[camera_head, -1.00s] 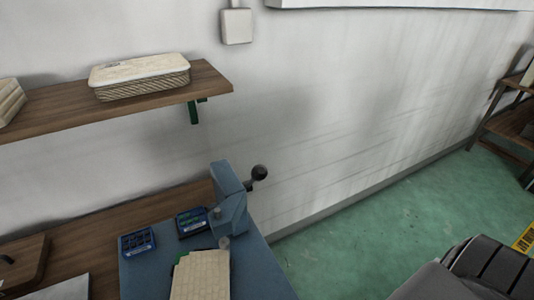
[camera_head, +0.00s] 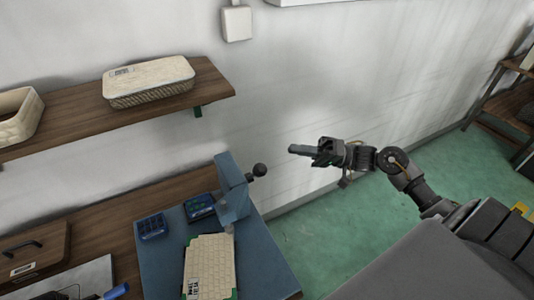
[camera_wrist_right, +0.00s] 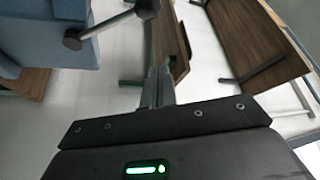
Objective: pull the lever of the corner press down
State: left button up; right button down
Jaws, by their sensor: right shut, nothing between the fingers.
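The corner press (camera_head: 232,190) is a blue upright body at the back right corner of the blue mat on the table. Its lever ends in a black ball knob (camera_head: 260,170) that sticks out to the right. My right gripper (camera_head: 299,150) is shut and empty, to the right of the knob and apart from it, with its fingers pointing left. My left gripper is not in view.
A pale keyboard-like panel (camera_head: 208,262) lies in front of the press. Blue boxes (camera_head: 152,227) are beside it on the mat. A shelf (camera_head: 75,119) with a woven box (camera_head: 148,85) hangs above. The space between gripper and knob is clear.

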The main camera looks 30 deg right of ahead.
dwell(0.3)
jog(key=r+p+x, duration=0.1)
jog(key=p+x, duration=0.3)
jog(key=x, duration=0.6)
jog(key=s+f, duration=0.1)
jog(key=s+f+p, duration=0.1)
jog(key=s+f, duration=0.1)
jog(key=shift+s+a, duration=0.25)
jog(key=shift+a, duration=0.15)
